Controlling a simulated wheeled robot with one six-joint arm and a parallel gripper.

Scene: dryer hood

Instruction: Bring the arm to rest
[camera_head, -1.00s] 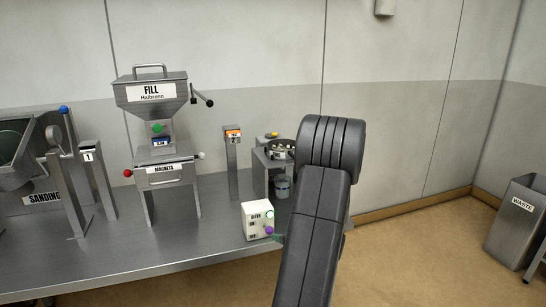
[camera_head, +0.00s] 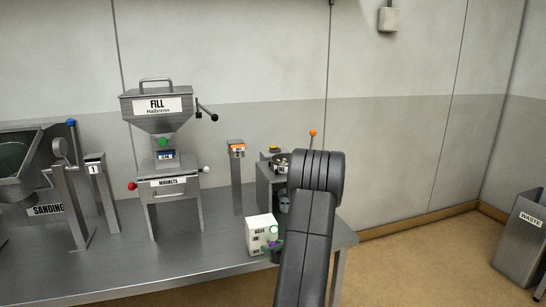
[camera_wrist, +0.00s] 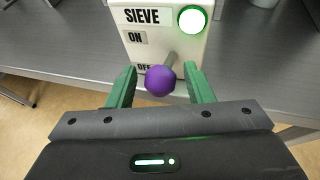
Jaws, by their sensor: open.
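My gripper (camera_wrist: 160,88) shows in the wrist view with two green fingers spread apart. The purple ball knob (camera_wrist: 160,80) of a lever on the white SIEVE box (camera_wrist: 150,32) lies between the fingers, with a gap on each side. The lever points down by the OFF label, and the box's green lamp (camera_wrist: 193,18) is lit. In the head view my dark arm reaches forward beside the SIEVE box (camera_head: 260,232). The gripper is mostly hidden there behind the arm.
The box stands near the front edge of the steel table (camera_head: 190,262). The FILL hopper (camera_head: 157,105), a post marked 2 (camera_head: 236,180) and a sieve stand (camera_head: 268,190) are close by. A WASTE bin (camera_head: 522,240) stands on the floor at right.

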